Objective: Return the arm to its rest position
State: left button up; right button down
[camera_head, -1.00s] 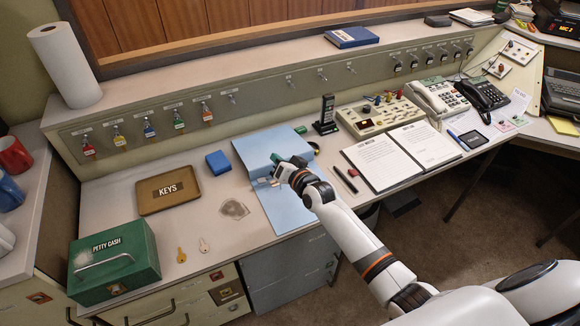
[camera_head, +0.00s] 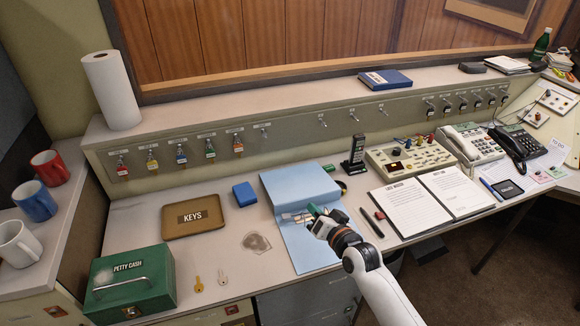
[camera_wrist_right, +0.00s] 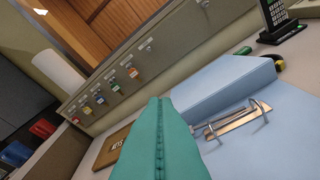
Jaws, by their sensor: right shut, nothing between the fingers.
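My right gripper (camera_head: 318,212) is over the lower right part of the open light blue folder (camera_head: 305,187) on the desk. Its green fingers are shut with nothing between them, and in the right wrist view the shut fingers (camera_wrist_right: 162,125) point up the picture. The folder's metal clip (camera_wrist_right: 238,118) is to the right of the fingers in that view, and the folder (camera_wrist_right: 235,85) looks empty of paper. Whether the fingers touch the folder I cannot tell. My left gripper is in neither view.
Around the folder are a blue box (camera_head: 244,194), a KEYS tray (camera_head: 193,216), a green petty cash box (camera_head: 130,285), two loose keys, a black handset (camera_head: 354,153), a pen and open papers (camera_head: 411,207). The key panel (camera_head: 290,128) runs behind. Bare desk shows left of the folder.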

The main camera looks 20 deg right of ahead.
jog(key=s+a+f+n+g, duration=0.2)
jog(key=s+f+g, duration=0.1)
jog(key=s, duration=0.5)
jog(key=s+a+f+n+g, duration=0.2)
jog(key=s+f+n+g, duration=0.1)
jog(key=s, duration=0.4)
jog(key=s+d+r+n+g+h, duration=0.1)
jog(key=s+g, duration=0.2)
jog(key=s, duration=0.5)
jog(key=s+d+n+g+h, duration=0.1)
jog(key=s+g+h, duration=0.15)
jog(key=s, duration=0.65)
notch_tip(320, 180, down, 25)
jog(key=g, duration=0.2)
jog(key=s+d+f+n+g, duration=0.1)
jog(key=s+d+f, duration=0.2)
jog(key=s+f, duration=1.4)
jog(key=shift+s, duration=0.25)
jog(key=shift+y, duration=0.25)
